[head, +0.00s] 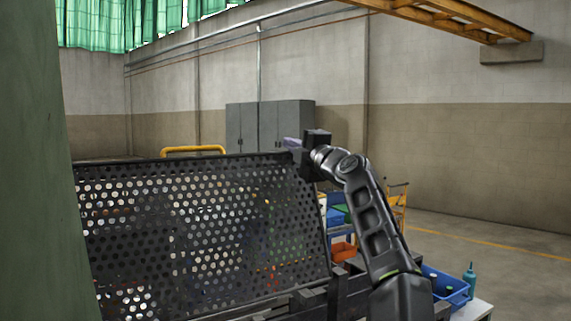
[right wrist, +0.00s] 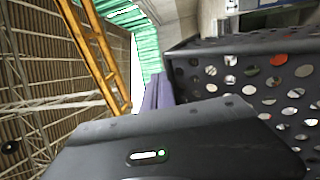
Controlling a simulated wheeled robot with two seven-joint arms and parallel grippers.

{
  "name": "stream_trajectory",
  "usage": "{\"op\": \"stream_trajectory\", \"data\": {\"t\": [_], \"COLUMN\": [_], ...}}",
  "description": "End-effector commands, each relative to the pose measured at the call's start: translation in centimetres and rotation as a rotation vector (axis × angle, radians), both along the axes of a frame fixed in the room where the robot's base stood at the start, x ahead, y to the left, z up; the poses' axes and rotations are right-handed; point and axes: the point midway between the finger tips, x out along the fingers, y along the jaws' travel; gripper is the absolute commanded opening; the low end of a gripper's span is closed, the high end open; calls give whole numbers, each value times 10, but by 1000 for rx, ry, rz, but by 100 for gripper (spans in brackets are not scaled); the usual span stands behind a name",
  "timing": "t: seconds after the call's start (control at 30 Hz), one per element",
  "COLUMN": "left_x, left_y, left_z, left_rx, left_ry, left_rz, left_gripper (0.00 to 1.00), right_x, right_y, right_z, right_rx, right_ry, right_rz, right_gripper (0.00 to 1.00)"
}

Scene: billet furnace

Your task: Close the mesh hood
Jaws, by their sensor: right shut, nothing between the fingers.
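The mesh hood (head: 200,225) is a black perforated panel in a dark frame, filling the lower left of the head view. It stands raised and tilted, its top edge at about the height of my right gripper. My right gripper (head: 292,143) is shut and empty at the hood's upper right corner. In the right wrist view, its purple fingers (right wrist: 157,94) show beside the edge of the perforated hood (right wrist: 270,85). I cannot tell whether they touch it. My left gripper is not in view.
A yellow bar (head: 193,150) shows above the hood's top edge. A green post (head: 30,180) blocks the far left. Right of my arm are a blue bin (head: 447,288) and a teal bottle (head: 469,280). Grey cabinets (head: 270,122) stand behind. The floor at right is open.

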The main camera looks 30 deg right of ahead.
Motion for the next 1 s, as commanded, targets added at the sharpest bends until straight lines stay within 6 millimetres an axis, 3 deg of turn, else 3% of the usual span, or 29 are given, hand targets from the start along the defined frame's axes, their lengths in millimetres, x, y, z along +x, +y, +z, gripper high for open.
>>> {"op": "stream_trajectory", "data": {"t": [0.2, 0.63, 0.9, 1.0], "left_x": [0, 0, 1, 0], "left_y": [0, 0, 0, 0], "left_z": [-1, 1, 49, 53], "left_rx": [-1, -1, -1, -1], "left_ry": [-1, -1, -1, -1], "left_rz": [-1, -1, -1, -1], "left_gripper": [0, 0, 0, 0], "right_x": [-23, -26, -27, -27], "right_y": [0, 0, 0, 0], "right_z": [20, 24, 73, 77], "right_rx": [-1, 0, 0, 0], "right_ry": [1, 5, 2, 2], "right_rz": [-1, 0, 0, 0], "right_gripper": [0, 0, 0, 0]}}
